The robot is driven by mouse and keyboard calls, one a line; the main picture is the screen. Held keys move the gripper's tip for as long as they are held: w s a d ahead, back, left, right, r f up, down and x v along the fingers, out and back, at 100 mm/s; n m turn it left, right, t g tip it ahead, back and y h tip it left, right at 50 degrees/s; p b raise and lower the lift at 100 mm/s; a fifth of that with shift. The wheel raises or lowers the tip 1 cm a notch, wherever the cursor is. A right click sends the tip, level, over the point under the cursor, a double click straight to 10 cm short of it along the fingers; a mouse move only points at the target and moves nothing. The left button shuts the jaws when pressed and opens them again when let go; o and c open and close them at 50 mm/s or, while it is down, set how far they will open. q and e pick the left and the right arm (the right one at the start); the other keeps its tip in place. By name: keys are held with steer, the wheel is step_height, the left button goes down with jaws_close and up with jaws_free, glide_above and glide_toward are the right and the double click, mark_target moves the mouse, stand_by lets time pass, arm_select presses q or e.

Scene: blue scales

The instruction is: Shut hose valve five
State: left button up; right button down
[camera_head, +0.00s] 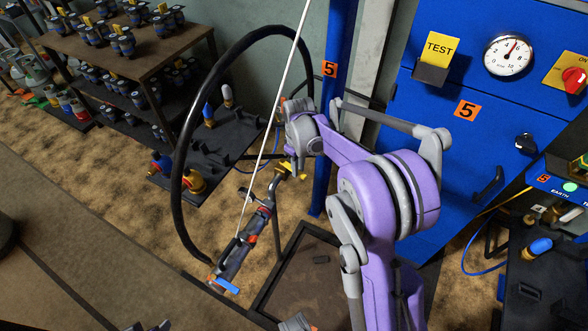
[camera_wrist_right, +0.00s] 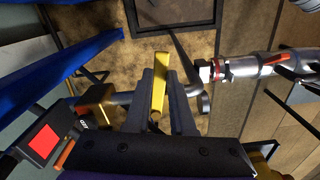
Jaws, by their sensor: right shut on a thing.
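My right gripper (camera_head: 289,165) is at the pipe beside the blue post marked 5 (camera_head: 330,69). In the right wrist view its two dark fingers (camera_wrist_right: 161,105) are shut on the yellow valve handle (camera_wrist_right: 160,75), one on each side. The handle's far end sticks out beyond the fingers, over the metal pipe. In the head view the handle is mostly hidden by the gripper. The pipe leads to a grey nozzle (camera_head: 240,243) with red bands, which also shows in the right wrist view (camera_wrist_right: 240,68). Small dark parts at the bottom edge may be my left gripper (camera_head: 148,326).
A black hose (camera_head: 177,165) loops left of my arm, and a white rod or cable (camera_head: 275,110) runs down to the nozzle. A blue panel with a gauge (camera_head: 508,56) stands right. A rack of valves (camera_head: 128,67) stands at the back left. A dark-framed tray (camera_head: 300,270) lies below.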

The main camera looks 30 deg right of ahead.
steer(key=shift+w+d+n, duration=0.3)
steer(key=shift+d+n, duration=0.4)
steer(key=shift+n, duration=0.6)
steer(key=c, duration=0.8)
jaws_free()
steer(key=shift+o, duration=0.2)
step_height(320, 180, up, 11)
steer(key=p, duration=0.1)
steer(key=shift+p, duration=0.3)
